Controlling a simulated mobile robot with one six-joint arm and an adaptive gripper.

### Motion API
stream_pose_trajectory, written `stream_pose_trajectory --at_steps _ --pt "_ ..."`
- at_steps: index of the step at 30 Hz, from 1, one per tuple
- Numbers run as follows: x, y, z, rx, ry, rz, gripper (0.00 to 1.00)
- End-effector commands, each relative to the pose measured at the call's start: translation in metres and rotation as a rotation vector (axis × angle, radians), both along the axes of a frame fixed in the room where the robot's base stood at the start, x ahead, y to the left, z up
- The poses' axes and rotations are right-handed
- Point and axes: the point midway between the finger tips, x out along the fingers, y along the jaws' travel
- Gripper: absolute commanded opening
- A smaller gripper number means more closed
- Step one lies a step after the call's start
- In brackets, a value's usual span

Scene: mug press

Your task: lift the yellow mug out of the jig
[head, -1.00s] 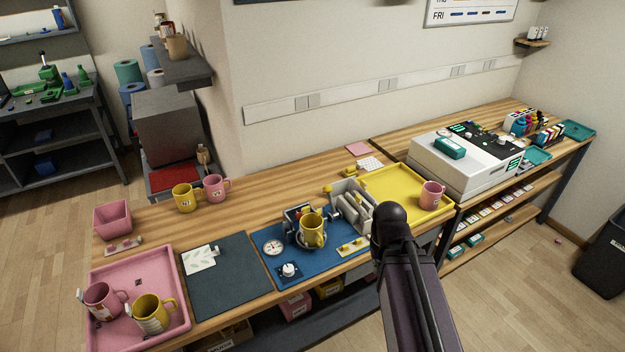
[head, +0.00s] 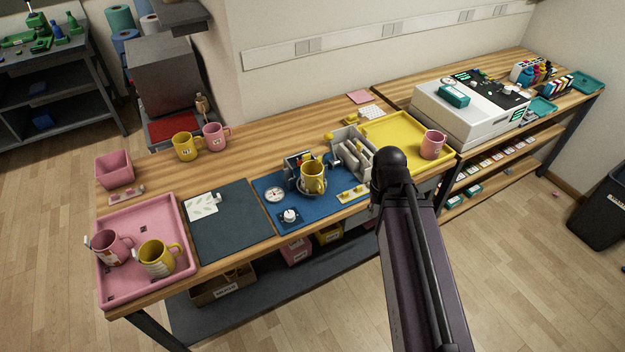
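The yellow mug (head: 313,177) stands upright in the jig (head: 299,166) on the blue mat (head: 266,203), near the middle of the bench. Its handle faces the front. The jig has grey metal parts beside and behind the mug. My arm reaches in from the bottom right, and its dark rounded part covers the area right of the mat. My gripper is not visible in the head view, so I cannot see its fingers.
A pink tray (head: 107,299) at the left holds a pink mug (head: 112,247) and a yellow mug (head: 157,259). A yellow tray (head: 385,124) at the right holds a pink mug (head: 432,145). Two more mugs stand at the back. The dark mat (head: 225,235) is mostly clear.

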Motion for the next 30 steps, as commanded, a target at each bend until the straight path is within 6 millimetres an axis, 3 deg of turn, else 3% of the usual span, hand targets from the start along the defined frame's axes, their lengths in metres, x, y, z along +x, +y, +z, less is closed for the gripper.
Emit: stream_pose_trajectory --at_steps 1,5,11,24,30 --pt "0.004 0.002 0.001 0.0 0.0 -0.009 0.62" --pt "0.018 0.008 0.002 0.0 0.0 -0.067 0.98" --pt "0.057 0.03 0.006 0.0 0.0 -0.246 0.98" --pt "0.153 0.105 0.017 0.001 -0.001 -0.763 0.98" --pt "0.182 0.135 0.02 0.001 -0.001 -0.948 0.98"
